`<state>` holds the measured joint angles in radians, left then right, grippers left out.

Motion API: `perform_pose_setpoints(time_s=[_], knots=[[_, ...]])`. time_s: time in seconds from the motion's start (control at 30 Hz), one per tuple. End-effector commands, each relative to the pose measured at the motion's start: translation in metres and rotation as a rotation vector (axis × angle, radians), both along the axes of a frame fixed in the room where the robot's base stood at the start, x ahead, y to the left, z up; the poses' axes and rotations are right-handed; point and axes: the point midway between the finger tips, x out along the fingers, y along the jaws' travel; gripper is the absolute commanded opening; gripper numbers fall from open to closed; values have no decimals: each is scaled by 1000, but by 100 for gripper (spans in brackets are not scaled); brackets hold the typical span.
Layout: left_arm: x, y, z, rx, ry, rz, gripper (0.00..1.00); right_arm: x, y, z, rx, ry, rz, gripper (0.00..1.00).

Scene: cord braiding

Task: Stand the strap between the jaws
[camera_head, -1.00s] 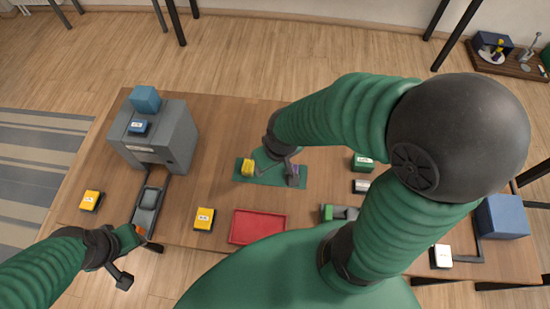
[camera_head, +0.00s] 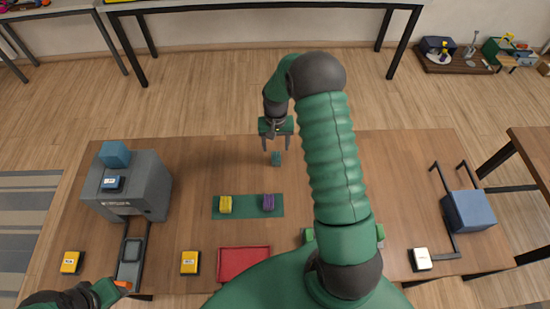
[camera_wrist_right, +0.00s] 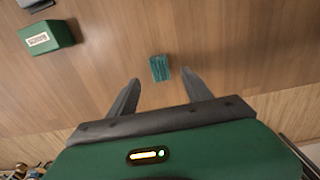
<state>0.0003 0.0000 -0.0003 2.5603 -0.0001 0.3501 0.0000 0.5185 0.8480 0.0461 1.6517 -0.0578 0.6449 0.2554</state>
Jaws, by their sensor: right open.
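A small teal ribbed bundle, which I take as the strap (camera_head: 276,158), is on the table beyond the green mat (camera_head: 247,207). My right gripper (camera_head: 277,147) is over it, fingers pointing down, open and empty. In the right wrist view the teal strap (camera_wrist_right: 160,67) shows between and slightly past the fingertips (camera_wrist_right: 161,77), with gaps on both sides. I cannot tell how high the fingertips are above the table. My left gripper (camera_head: 106,291) is at the lower left, partly cut off, beside an orange piece; its jaws are unclear.
A yellow bundle (camera_head: 225,204) and a purple bundle (camera_head: 268,202) lie on the mat. A red tray (camera_head: 244,262) is in front. A grey machine (camera_head: 136,186) stands left and a blue block (camera_head: 468,211) right. A green labelled box (camera_wrist_right: 46,38) lies near my right gripper.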

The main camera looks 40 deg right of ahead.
Motion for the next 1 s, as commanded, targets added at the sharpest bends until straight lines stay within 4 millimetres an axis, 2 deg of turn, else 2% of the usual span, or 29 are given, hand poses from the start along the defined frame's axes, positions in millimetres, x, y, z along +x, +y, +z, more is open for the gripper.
perform_pose_setpoints(time_s=[0.1,0.27,0.5,0.6,0.77,1.0], knots=[[0,0,4,0,0,0,36,-1,0,-24,1,2,0,58],[0,0,7,0,0,-1,36,-1,0,-40,1,-2,1,58],[0,0,19,0,-1,-1,36,4,-1,-80,1,1,1,58],[0,0,20,0,-1,-1,36,5,-1,-88,-2,-2,1,58],[0,0,19,0,0,0,36,5,-2,-89,-1,-3,1,58],[0,0,19,0,0,-1,36,5,-3,-89,-1,-3,1,29]])
